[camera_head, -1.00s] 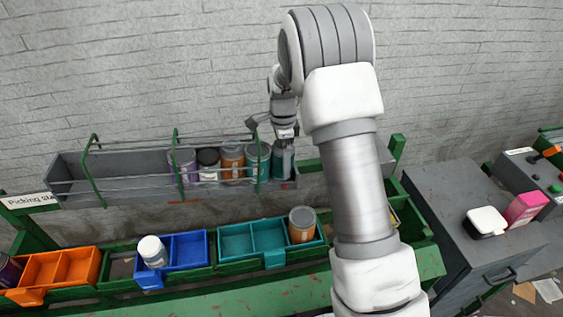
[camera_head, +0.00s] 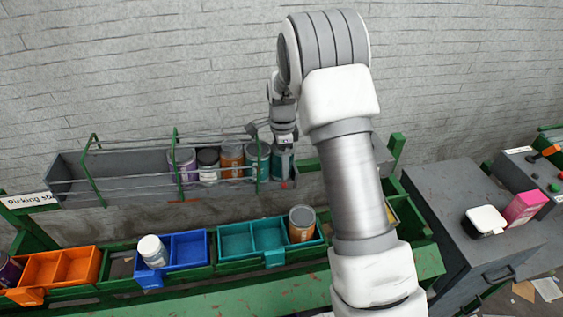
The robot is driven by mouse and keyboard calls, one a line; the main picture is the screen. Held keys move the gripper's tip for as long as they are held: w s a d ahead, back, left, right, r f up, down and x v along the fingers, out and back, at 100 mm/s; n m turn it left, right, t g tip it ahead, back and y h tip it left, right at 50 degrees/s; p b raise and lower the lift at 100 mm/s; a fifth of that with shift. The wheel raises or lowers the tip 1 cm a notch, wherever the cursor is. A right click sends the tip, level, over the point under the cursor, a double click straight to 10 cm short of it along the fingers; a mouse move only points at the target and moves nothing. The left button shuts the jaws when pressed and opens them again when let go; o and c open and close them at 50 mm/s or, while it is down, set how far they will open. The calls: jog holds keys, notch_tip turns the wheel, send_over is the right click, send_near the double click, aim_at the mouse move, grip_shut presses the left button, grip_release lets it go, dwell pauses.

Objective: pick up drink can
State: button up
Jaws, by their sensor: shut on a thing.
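Several cans and jars stand in a row at the right end of the grey picking tray (camera_head: 115,165). They are a purple can (camera_head: 184,166), a white jar with a black lid (camera_head: 208,172), an orange can (camera_head: 231,158) and a teal can (camera_head: 256,165). A darker teal can (camera_head: 281,164) is at the tray's right end. My gripper (camera_head: 284,148) reaches down from above and is shut on this darker can's top. The fingers are small and partly hidden, and the can appears upright, still within the tray.
A grey cabinet (camera_head: 455,205) with a pink box (camera_head: 524,208) is at right.

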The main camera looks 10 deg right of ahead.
jog(key=shift+r, duration=0.1)
notch_tip(320, 180, up, 4)
jog(key=shift+f, duration=0.1)
jog(key=s+d+r+b, duration=0.1)
jog(key=s+d+r, duration=0.3)
jog(key=d+r, duration=0.45)
jog(key=s+d+r, duration=0.2)
jog(key=s, duration=0.9)
jog(key=shift+s+d+r, duration=0.15)
jog(key=shift+s+r, duration=0.1)
jog(key=shift+s, duration=0.1)
dwell(3.5)
